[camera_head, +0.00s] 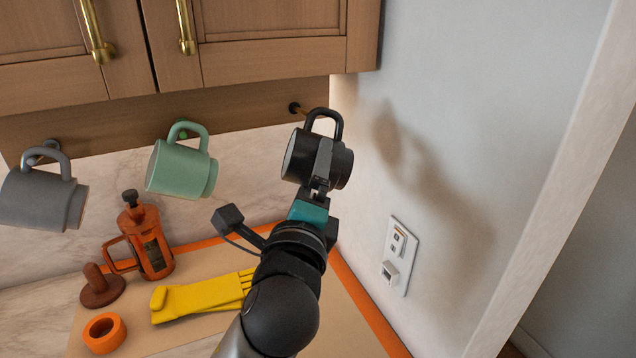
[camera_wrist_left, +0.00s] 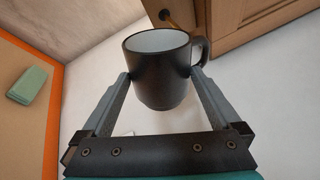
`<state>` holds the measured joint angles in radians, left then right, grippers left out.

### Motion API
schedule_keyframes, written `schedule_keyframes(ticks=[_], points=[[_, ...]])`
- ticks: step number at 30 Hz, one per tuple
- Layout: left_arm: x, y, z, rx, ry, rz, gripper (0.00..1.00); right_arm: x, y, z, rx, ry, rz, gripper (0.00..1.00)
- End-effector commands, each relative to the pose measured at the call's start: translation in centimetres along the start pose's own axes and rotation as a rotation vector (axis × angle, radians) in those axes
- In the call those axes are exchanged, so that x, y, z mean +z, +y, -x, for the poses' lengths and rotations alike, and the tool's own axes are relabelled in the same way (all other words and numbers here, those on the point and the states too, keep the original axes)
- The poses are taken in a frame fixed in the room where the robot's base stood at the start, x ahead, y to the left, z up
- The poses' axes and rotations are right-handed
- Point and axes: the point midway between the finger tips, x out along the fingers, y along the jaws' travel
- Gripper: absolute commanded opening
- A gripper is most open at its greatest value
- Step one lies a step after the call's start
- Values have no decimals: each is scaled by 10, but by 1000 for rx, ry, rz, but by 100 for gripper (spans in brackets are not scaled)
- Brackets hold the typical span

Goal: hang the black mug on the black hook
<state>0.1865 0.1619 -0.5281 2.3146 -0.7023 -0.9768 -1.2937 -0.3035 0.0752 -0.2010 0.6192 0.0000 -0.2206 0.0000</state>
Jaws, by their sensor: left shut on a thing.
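The black mug (camera_head: 302,158) is held off the counter, close to the wall corner below the cabinet, with its handle loop at the top. My left gripper (camera_head: 321,168) is shut on the mug's body; in the left wrist view its fingers (camera_wrist_left: 161,80) press on both sides of the mug (camera_wrist_left: 158,82). The black hook (camera_head: 296,107) sticks out of the wooden rail just left of the handle's top. In the head view the handle does not appear to be around the hook. A peg also shows behind the mug in the wrist view (camera_wrist_left: 166,16). My right gripper is not in view.
A grey mug (camera_head: 40,198) and a green mug (camera_head: 178,170) hang on the rail (camera_head: 235,108) at left. The side wall (camera_head: 450,110) with an outlet (camera_head: 400,255) is close at right.

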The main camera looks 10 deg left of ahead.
Motion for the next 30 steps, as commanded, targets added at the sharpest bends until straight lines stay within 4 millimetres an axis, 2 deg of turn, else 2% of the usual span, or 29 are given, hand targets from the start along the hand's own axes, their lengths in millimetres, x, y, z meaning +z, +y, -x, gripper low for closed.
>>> schedule_keyframes(ticks=[23,30], points=[[21,14,-40,-6,-2,0,30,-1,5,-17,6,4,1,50],[24,20,-48,-3,-1,0,30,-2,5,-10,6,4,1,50]])
